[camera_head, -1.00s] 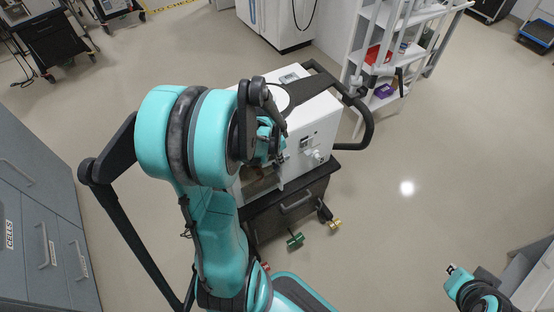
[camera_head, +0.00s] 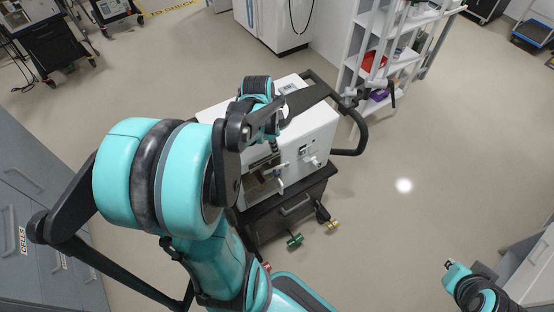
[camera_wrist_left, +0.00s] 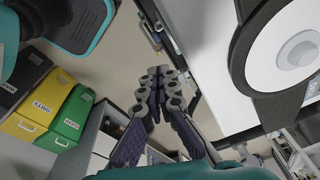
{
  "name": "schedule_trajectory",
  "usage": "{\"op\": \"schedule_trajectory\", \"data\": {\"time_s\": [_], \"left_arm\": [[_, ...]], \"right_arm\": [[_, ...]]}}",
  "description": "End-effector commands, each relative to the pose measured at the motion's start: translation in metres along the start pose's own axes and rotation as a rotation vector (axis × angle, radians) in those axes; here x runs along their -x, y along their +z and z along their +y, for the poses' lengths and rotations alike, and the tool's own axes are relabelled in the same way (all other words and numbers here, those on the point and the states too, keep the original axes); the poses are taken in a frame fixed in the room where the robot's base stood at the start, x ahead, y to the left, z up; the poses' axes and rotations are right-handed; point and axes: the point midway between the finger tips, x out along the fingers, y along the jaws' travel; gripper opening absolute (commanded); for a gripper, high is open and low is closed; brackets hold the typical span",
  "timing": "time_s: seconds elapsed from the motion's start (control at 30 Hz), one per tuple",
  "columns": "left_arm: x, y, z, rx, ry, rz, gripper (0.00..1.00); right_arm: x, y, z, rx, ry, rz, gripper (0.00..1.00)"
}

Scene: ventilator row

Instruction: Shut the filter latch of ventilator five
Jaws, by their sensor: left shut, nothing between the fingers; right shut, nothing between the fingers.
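The white ventilator (camera_head: 318,128) stands on a dark cart, with its front towards me. A recess (camera_head: 258,182) opens low in its front, and a pale lever-like part (camera_head: 280,179) sticks out beside it. I cannot tell for certain whether this part is the filter latch or how far it is shut. My left gripper (camera_head: 273,148) is at the upper front of the ventilator, partly hidden by its wrist. In the left wrist view its fingers (camera_wrist_left: 165,78) are together and empty, beside the white housing (camera_wrist_left: 205,60). My right gripper (camera_head: 452,266) is shut at the lower right, far from the ventilator.
A black handle bar (camera_head: 360,140) curves out at the ventilator's right. A white shelf rack (camera_head: 350,72) stands behind it. Grey drawers (camera_head: 35,190) line the left. Yellow (camera_wrist_left: 38,105) and green (camera_wrist_left: 72,120) bins show in the left wrist view.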

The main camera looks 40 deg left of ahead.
Motion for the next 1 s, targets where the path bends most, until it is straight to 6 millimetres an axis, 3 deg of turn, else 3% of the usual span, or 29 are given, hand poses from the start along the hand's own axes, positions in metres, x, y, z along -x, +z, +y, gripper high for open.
{"op": "schedule_trajectory", "data": {"time_s": [0.2,0.4,0.67,1.0], "left_arm": [[0.004,-0.009,-0.003,-0.680,0.065,-0.080,0.00],[0.006,-0.013,-0.005,-1.121,0.132,-0.113,0.00],[-0.007,-0.011,-0.005,-1.248,0.155,-0.118,0.00],[-0.077,0.001,-0.002,-1.245,0.154,-0.118,0.00]], "right_arm": [[0.005,-0.004,0.000,0.000,0.000,0.000,0.00],[0.008,-0.005,0.000,0.000,0.000,0.000,0.00],[0.003,-0.003,0.000,0.000,0.000,0.000,0.00],[-0.019,0.013,0.000,0.000,0.000,0.000,0.00]]}}
